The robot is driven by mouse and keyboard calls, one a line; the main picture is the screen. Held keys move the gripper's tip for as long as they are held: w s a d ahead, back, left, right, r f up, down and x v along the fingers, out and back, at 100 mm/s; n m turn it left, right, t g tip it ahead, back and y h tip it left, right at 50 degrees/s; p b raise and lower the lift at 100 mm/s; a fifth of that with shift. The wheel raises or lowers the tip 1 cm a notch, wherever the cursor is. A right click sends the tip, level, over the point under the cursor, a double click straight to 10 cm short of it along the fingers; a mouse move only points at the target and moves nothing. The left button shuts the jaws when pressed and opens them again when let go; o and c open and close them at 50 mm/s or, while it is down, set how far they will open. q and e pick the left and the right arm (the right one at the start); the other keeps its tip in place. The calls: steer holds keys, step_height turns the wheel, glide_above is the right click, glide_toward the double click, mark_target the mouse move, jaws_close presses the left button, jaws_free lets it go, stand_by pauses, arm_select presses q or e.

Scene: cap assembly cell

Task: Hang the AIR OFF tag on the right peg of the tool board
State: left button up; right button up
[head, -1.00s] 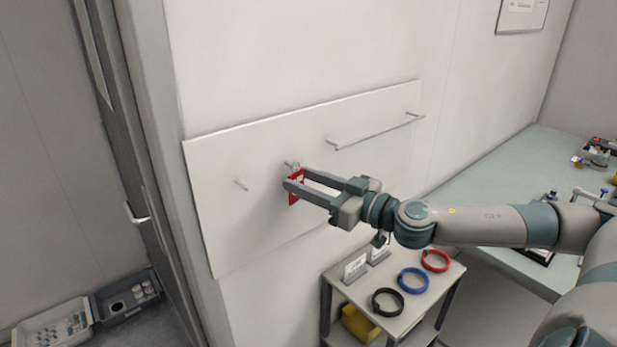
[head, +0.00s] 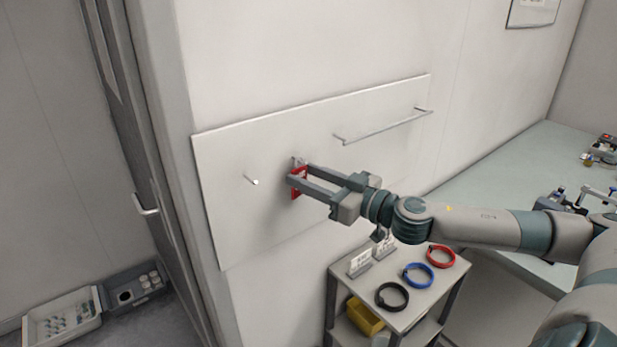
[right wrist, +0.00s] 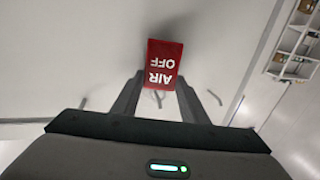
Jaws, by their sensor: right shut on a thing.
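The red AIR OFF tag (head: 299,185) is between the fingertips of my right gripper (head: 298,174), which is shut on it, close in front of the tool board (head: 237,222). In the right wrist view the tag (right wrist: 164,66) shows its white lettering upside down, between the two fingers (right wrist: 161,80). The right peg (head: 294,160) is just at the tag's top edge, partly hidden by the tag and a finger. I cannot tell whether the tag's loop is around the peg or only beside it. The left peg (head: 251,180) is bare. My left gripper is not in view.
A rail (head: 385,126) sticks out from the board to the right of the pegs. Below stands a cart (head: 408,318) with black, blue and red rings and small signs. A green-topped bench (head: 490,178) is at the right. The board's left part is free.

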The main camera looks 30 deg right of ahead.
steer(key=o, duration=1.2)
steer(key=shift+f, duration=0.1)
